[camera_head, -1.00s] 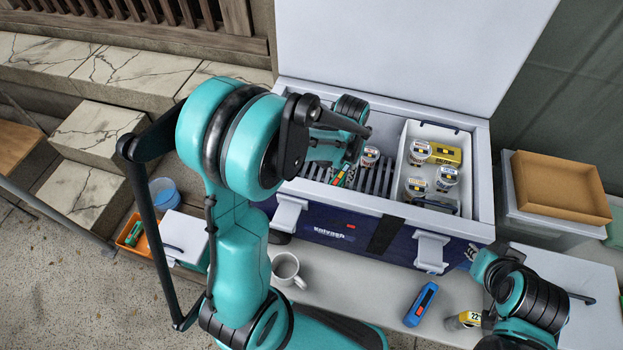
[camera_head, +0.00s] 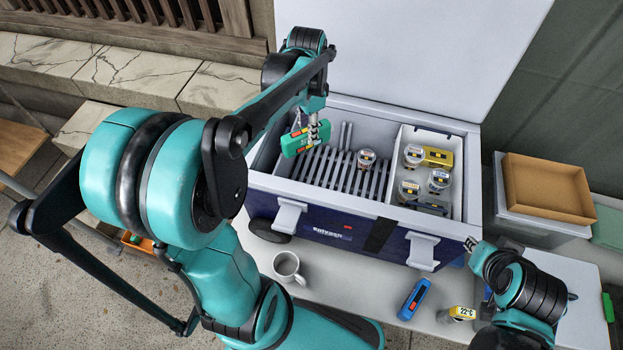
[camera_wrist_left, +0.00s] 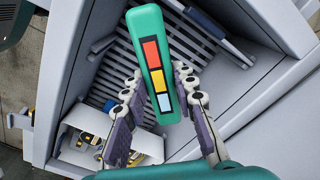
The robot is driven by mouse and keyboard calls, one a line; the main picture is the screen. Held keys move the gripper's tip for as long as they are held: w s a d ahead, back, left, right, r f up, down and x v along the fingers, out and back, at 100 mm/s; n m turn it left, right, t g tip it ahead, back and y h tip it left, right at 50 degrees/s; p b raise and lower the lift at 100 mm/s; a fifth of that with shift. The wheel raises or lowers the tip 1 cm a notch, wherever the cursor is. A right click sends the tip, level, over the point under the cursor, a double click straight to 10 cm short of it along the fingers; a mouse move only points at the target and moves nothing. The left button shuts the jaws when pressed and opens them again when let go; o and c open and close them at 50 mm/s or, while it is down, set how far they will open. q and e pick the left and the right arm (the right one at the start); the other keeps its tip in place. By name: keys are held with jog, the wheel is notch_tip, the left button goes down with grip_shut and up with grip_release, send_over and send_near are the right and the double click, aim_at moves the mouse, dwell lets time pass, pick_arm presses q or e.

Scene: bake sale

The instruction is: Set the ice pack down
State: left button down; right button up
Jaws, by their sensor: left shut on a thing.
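The ice pack (camera_head: 304,139) is a green block with red, yellow and pale blue patches. My left gripper (camera_head: 318,128) is shut on it and holds it over the left part of the open cooler (camera_head: 268,187). In the left wrist view the ice pack (camera_wrist_left: 154,62) sits between the two fingers of the gripper (camera_wrist_left: 160,110), with the slatted cooler floor (camera_wrist_left: 112,75) beneath it. It looks clear of the slats. My right gripper (camera_head: 473,245) is near the cooler's front right corner, and its fingers are too small to read.
A white bin (camera_head: 458,192) with several labelled cups and a yellow box (camera_head: 438,157) fills the cooler's right side. A mug (camera_head: 287,266), a blue device (camera_head: 414,298) and a yellow 22°C device (camera_head: 461,313) are in front.

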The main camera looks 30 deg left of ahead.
pick_arm(q)
notch_tip(320, 180, down, 4)
jog(key=shift+r+b, duration=0.1)
jog(key=shift+b, duration=0.8)
notch_tip(320, 180, down, 18)
jog(key=b, duration=0.6)
jog(key=shift+r, duration=0.1)
jog(key=c, duration=1.2)
grip_release()
